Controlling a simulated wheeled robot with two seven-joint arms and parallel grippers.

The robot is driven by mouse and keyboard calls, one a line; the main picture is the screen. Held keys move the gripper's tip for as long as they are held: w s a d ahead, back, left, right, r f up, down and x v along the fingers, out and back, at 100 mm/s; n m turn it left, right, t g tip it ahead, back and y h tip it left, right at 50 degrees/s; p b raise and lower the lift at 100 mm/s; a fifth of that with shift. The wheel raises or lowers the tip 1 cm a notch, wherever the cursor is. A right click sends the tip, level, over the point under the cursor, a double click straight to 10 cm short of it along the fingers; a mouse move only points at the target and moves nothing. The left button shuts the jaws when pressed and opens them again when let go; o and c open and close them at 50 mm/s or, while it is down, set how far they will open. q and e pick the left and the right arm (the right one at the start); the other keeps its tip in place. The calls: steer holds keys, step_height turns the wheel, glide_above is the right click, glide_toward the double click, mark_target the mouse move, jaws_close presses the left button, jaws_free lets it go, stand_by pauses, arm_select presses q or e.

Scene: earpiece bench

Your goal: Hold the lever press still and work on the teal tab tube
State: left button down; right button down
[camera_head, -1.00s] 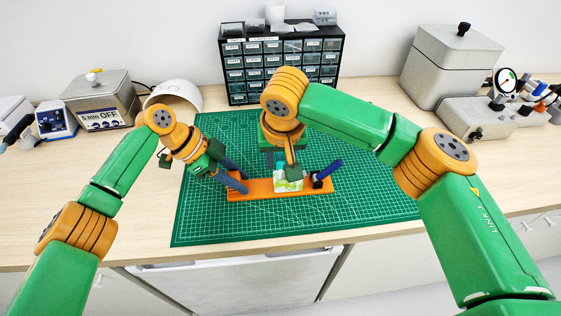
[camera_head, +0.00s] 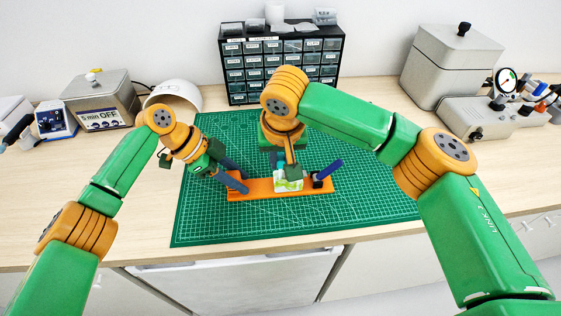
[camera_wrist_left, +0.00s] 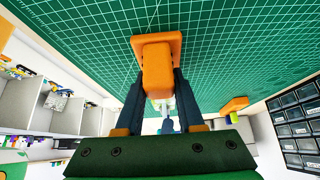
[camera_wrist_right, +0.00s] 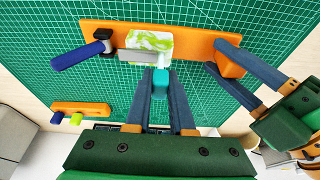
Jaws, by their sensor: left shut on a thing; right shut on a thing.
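The lever press has a long orange base (camera_head: 256,188), a black pivot (camera_wrist_right: 104,38), a dark blue lever (camera_wrist_right: 78,54) and a green-and-white marbled block (camera_wrist_right: 150,41). It lies flat on the green mat. My left gripper (camera_head: 241,182) is shut on the raised orange end block of the press, which shows between its fingers in the left wrist view (camera_wrist_left: 157,70). My right gripper (camera_wrist_right: 157,102) is shut on the teal tab tube (camera_wrist_right: 161,78), close beside the marbled block. Whether tube and block touch is unclear. My right gripper partly hides the block in the head view.
A small orange holder (camera_wrist_right: 95,108) with blue and yellow-green pieces lies on the mat, hidden in the head view. A drawer cabinet (camera_head: 283,62) stands behind the mat (camera_head: 340,220). A white bowl (camera_head: 176,94) stands back left. The mat's front is clear.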

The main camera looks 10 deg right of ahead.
arm_select(q)
steer(key=shift+f, duration=0.1)
arm_select(e)
steer(key=shift+f, duration=0.1)
steer(key=c, duration=0.7)
jaws_free()
arm_select(q)
steer(key=c, duration=0.8)
jaws_free()
steer(key=o, duration=0.4)
steer(key=shift+c, duration=0.2)
steer(key=shift+w, duration=0.15)
arm_select(e)
steer(key=v, duration=1.2)
